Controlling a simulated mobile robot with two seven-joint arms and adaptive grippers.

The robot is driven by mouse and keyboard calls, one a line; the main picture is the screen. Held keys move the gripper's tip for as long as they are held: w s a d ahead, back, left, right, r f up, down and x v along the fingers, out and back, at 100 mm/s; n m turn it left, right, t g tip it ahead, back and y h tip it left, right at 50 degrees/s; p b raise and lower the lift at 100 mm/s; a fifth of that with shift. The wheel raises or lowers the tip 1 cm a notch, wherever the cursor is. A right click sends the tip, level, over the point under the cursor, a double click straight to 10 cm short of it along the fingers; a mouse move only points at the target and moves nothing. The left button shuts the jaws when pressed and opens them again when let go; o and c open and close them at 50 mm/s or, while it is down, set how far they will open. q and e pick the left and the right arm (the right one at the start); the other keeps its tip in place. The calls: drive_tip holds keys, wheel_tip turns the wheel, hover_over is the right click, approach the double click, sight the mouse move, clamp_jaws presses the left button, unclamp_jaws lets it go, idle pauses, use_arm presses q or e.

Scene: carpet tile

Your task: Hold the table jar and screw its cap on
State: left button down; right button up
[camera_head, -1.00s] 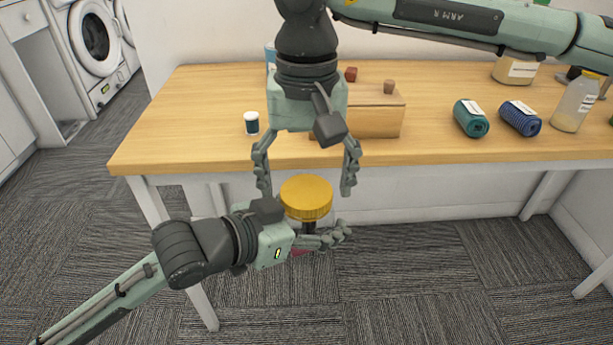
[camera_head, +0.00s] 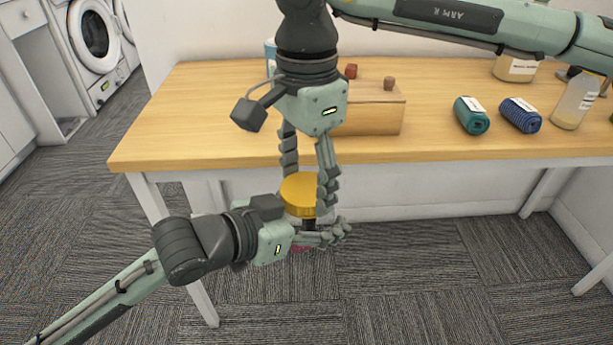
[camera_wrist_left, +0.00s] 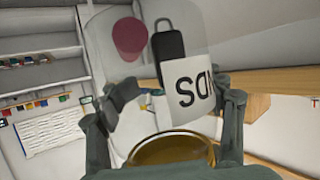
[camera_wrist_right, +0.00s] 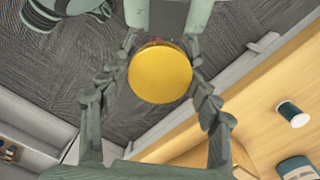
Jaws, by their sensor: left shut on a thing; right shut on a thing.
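The yellow cap (camera_head: 299,196) sits on top of the jar, level in the head view. In the left wrist view the jar (camera_wrist_left: 200,40) is clear, with a white label and dark red and black things inside. My left gripper (camera_head: 318,236) is shut on the jar's body, just below the cap. My right gripper (camera_head: 308,190) comes from above and is shut on the cap, a finger on each side. In the right wrist view the cap (camera_wrist_right: 160,72) lies between its fingertips. Whether the thread is engaged is hidden.
The wooden table (camera_head: 220,100) stands behind the jar, its front edge close to my right gripper. On it are a wooden box (camera_head: 372,118), a green roll (camera_head: 471,115), a blue roll (camera_head: 520,114) and a bottle (camera_head: 575,100). The carpet below is clear.

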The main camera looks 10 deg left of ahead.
drive_tip(key=m, duration=0.7)
drive_tip(key=o, duration=1.3)
drive_tip(key=shift+c, duration=0.2)
drive_tip(key=shift+r, duration=2.25)
drive_tip(key=shift+c, duration=0.2)
